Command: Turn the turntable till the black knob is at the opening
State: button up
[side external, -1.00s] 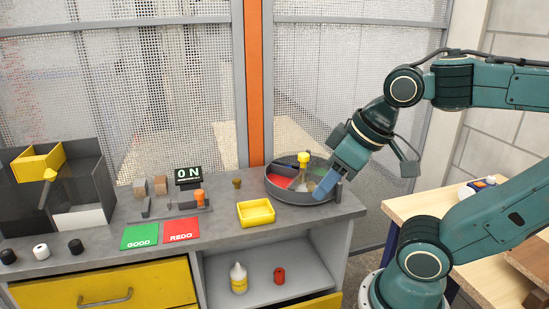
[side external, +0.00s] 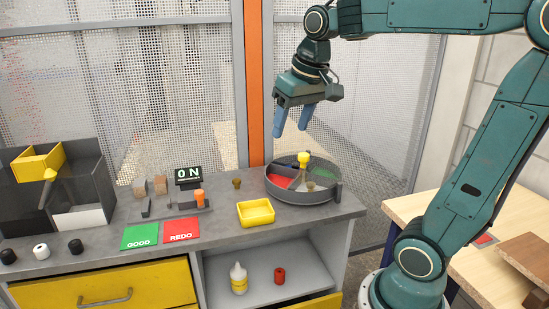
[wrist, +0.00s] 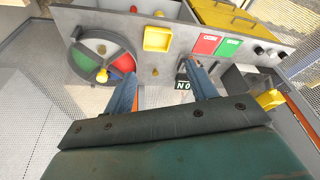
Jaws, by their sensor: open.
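The round grey turntable (side external: 292,197) stands at the right of the bench, with red, blue, green and pale sectors. A yellow knob (side external: 303,160) stands up from it, and it also shows in the wrist view (wrist: 102,76). A dark upright piece (side external: 338,192) is at the right of the rim; I cannot tell whether it marks the opening. I cannot make out a black knob on the turntable for sure. My gripper (side external: 293,132) is open and empty, above and behind the turntable, touching nothing. In the wrist view its fingers (wrist: 160,72) are wide apart.
A yellow tray (side external: 256,213) and a small olive knob (side external: 237,183) are left of the turntable. Farther left are the red REDO pad (side external: 181,231), the green GOOD pad (side external: 139,237), the ON display (side external: 188,174) and black pucks (side external: 76,246). A mesh wall stands behind.

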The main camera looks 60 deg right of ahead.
jog(key=w+d+m+g, duration=0.1)
jog(key=w+d+m, duration=0.1)
jog(key=w+d, duration=0.5)
jog(key=m+g+y, duration=0.1)
jog(key=m+g, duration=0.1)
jog(key=m, duration=0.4)
send_over(304, 154)
notch_tip(304, 154, down, 7)
jog(key=shift+f, duration=0.25)
notch_tip(304, 154, down, 13)
jog(key=shift+f, duration=0.2)
grip_shut()
